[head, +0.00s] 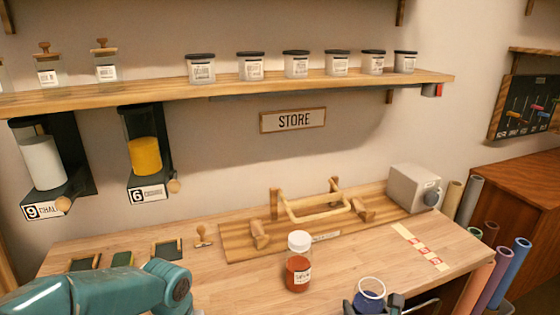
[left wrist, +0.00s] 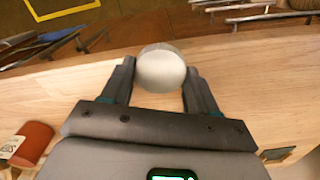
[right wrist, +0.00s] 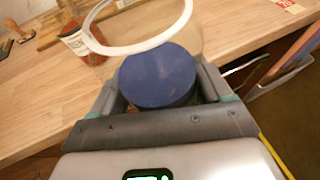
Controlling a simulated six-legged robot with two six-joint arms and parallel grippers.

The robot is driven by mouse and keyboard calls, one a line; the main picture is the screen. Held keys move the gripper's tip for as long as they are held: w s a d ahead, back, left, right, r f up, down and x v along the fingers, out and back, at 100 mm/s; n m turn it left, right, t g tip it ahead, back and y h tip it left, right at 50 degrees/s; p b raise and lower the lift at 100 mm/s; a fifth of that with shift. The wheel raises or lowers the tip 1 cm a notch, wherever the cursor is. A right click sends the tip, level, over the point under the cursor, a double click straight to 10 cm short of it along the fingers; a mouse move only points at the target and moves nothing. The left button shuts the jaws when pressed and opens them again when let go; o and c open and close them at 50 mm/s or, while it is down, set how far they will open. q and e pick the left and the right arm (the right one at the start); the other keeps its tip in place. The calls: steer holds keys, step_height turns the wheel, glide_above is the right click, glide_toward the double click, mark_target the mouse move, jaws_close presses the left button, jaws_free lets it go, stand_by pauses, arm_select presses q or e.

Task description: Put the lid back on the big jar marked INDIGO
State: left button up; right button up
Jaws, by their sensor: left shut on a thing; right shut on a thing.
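A clear open jar with dark blue contents (right wrist: 158,75) is between the fingers of my right gripper (right wrist: 160,88). Its white rim faces the camera, with no lid on it. In the head view the jar (head: 370,287) is at the bottom edge, with the right gripper (head: 392,303) at it. No INDIGO label is visible on it. My left gripper (left wrist: 160,82) is shut on a round, pale, smooth-topped thing, apparently the lid (left wrist: 161,68). The head view shows only my left arm at lower left, not its gripper.
A white-capped jar of orange-red pigment (head: 298,272) stands on the table (head: 220,285). Behind it are a wooden rack (head: 235,245) and a grey box (head: 413,188). Rolled tubes (head: 510,265) stand beyond the right edge. A shelf (head: 290,88) holds several lidded jars.

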arm_select(q)
steer(key=shift+s+a+r, duration=0.1)
steer(key=shift+s+r, duration=0.05)
steer(key=shift+s, duration=0.15)
arm_select(e)
steer(key=shift+s+r, duration=0.25)
arm_select(q)
steer(key=shift+w, duration=0.15)
arm_select(e)
steer(key=shift+w+a+f, duration=0.1)
steer(key=shift+f, duration=0.05)
steer(key=s+a+f+n+g+y, duration=0.1)
steer(key=s+a+f+n+y, duration=0.2)
steer(key=a, duration=0.4)
steer(key=s+a+f+n+g+y, duration=0.2)
steer(key=s+a+f+n+y, duration=0.2)
steer(key=a, duration=0.4)
steer(key=shift+f+n+y, duration=0.5)
steer(key=shift+f+y, duration=0.1)
steer(key=shift+y, duration=0.2)
steer(key=shift+s, duration=0.15)
